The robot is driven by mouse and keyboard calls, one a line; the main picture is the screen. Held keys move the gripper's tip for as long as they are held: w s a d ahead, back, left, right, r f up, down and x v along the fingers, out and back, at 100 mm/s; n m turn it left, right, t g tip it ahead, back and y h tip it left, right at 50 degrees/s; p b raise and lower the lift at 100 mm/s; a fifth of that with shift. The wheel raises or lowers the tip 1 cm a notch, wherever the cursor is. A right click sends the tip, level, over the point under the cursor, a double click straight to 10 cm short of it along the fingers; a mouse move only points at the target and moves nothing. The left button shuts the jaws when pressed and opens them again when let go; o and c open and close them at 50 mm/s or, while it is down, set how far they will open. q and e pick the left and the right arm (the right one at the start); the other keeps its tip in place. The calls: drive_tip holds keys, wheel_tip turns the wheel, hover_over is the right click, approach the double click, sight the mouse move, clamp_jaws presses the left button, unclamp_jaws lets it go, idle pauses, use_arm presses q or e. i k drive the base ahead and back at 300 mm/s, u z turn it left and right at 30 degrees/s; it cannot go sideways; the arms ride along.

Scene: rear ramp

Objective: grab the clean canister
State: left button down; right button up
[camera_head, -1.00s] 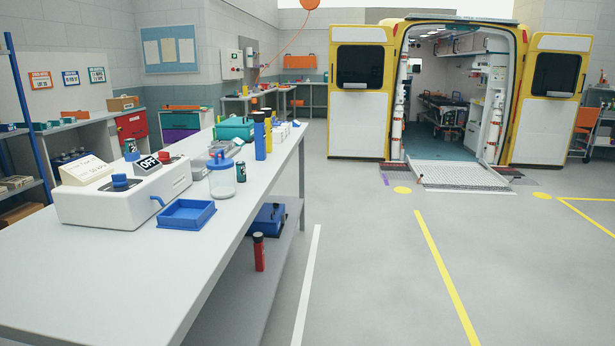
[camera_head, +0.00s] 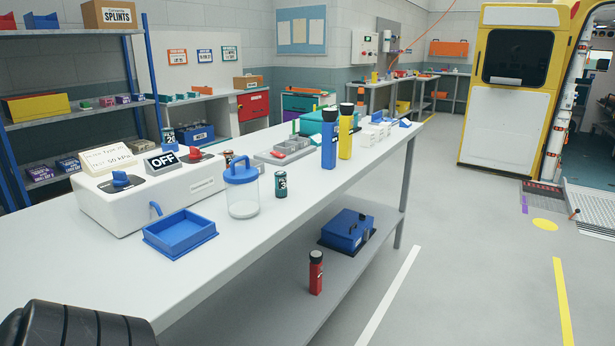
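The canister (camera_head: 242,190) is a clear jar with a blue lid and handle. It stands upright on the white bench (camera_head: 300,205), and looks empty apart from a pale layer near its bottom. It stands between a blue open tray (camera_head: 180,233) and a small dark numbered can (camera_head: 281,184). A dark ribbed part of my own arm shows at the bottom left corner, well short of the canister. Neither gripper's fingers are in view.
A white machine (camera_head: 150,190) with an OFF sign stands left of the canister. Blue and yellow torches (camera_head: 346,135) stand beyond it. A red torch (camera_head: 316,272) and blue case (camera_head: 347,230) are on the lower shelf.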

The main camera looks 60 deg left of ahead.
sight(241, 182)
drive_tip(key=i, duration=2.35)
drive_tip(key=u, duration=3.7)
